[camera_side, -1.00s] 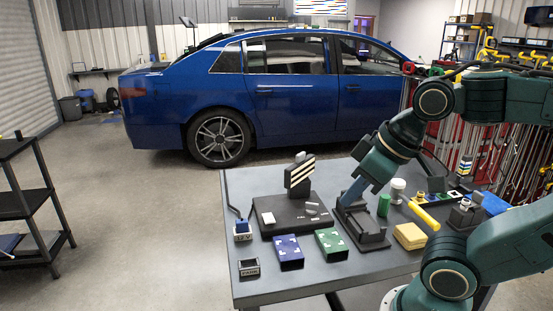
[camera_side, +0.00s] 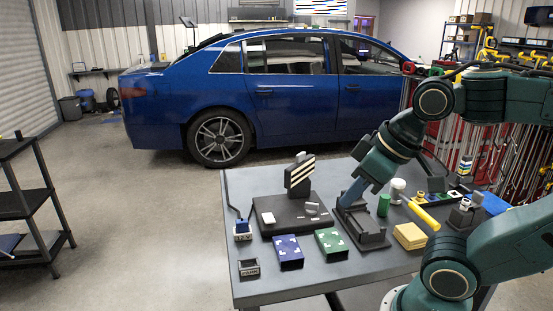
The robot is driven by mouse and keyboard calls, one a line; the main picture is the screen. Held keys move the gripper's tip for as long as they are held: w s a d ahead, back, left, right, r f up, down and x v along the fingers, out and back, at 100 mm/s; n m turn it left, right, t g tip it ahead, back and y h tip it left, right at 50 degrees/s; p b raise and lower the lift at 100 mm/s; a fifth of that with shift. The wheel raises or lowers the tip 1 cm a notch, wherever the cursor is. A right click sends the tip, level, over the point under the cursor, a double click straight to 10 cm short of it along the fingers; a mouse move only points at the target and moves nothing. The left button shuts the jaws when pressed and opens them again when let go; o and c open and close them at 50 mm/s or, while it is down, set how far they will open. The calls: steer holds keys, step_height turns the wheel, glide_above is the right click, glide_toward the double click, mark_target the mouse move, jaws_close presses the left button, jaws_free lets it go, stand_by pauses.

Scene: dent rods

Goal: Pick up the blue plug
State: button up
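A small blue plug (camera_side: 241,227) with a black cable sits on a light-coloured block at the left edge of the table. My gripper (camera_side: 348,201) points down and left into a black holder (camera_side: 362,233) near the middle of the table. A blue-grey piece shows at its end; I cannot tell whether this is a finger or a held part. The fingertips are too small and partly hidden, so their opening is unclear. My gripper is well to the right of the blue plug, with the black base (camera_side: 283,218) between them.
A striped block (camera_side: 299,178) stands on the black base. Blue (camera_side: 288,251) and green (camera_side: 330,242) boxes and a small dark box (camera_side: 249,267) lie in front. A green cylinder (camera_side: 384,205), yellow blocks (camera_side: 409,236) and a yellow-handled tool (camera_side: 424,216) are at right.

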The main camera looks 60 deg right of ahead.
steer(key=o, duration=0.7)
steer(key=shift+o, duration=0.2)
steer(key=n+g, duration=0.6)
steer(key=n, duration=0.3)
glide_above(241, 221)
step_height(241, 221, down, 5)
steer(key=shift+w, duration=0.1)
steer(key=shift+f, duration=4.25)
